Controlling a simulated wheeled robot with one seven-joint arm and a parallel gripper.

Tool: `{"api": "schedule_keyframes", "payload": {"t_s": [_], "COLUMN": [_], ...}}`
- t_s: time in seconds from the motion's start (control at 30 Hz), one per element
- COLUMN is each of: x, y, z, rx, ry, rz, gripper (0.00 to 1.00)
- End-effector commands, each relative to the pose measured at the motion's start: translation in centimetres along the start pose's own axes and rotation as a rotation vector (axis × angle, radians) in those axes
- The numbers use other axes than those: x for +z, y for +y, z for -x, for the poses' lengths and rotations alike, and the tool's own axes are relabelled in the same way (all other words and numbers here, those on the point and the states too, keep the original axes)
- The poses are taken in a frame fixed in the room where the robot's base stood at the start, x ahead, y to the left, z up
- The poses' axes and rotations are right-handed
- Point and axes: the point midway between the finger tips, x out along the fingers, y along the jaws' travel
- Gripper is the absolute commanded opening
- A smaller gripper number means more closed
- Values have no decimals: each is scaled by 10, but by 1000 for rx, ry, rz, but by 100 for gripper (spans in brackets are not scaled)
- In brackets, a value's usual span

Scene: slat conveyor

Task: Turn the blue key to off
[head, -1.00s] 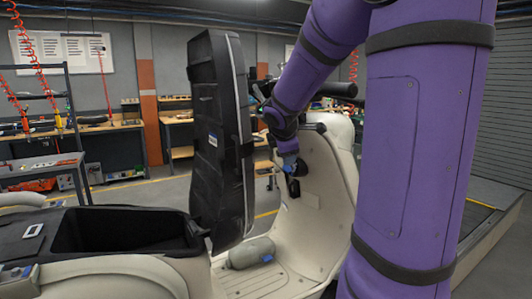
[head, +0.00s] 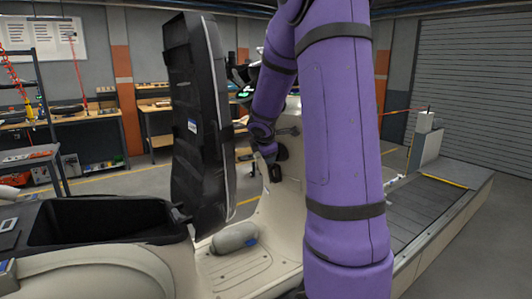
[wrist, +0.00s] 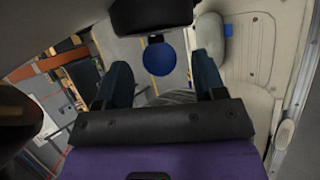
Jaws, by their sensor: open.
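The blue key (wrist: 158,59) shows in the wrist view as a round blue head on a short dark stem under a black housing (wrist: 151,15). My gripper (wrist: 161,66) is open, its two dark blue fingers on either side of the key with a gap at each side. In the head view my gripper (head: 272,168) is at the inner face of the scooter's cream front shield, beside a black fitting (head: 281,152). The key itself cannot be made out there. Its exact angle is hard to tell.
The scooter's black seat (head: 192,120) stands raised left of my arm, over an open storage bin (head: 95,222). A grey cylinder (head: 234,236) lies on the footboard. The slat conveyor (head: 425,210) runs on the right. Workbenches stand behind.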

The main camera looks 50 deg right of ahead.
Motion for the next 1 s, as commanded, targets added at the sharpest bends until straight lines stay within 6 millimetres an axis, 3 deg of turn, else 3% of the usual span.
{"api": "schedule_keyframes", "payload": {"t_s": [0.37, 0.47, 0.6, 0.73, 0.77, 0.8, 1.0], "x": [0, 0, 0, 0, 0, 0, 1], "y": [0, 0, 0, 0, 0, 0, 0], "z": [-6, -5, -5, -5, -5, -5, -5], "rx": [-1, -1, -1, -1, -1, -1, -10], "ry": [0, 0, -1, -1, -1, -1, -3], "rz": [0, 0, 0, 0, 0, 0, 4], "gripper": [64, 45, 13, 12, 28, 18, 18]}}
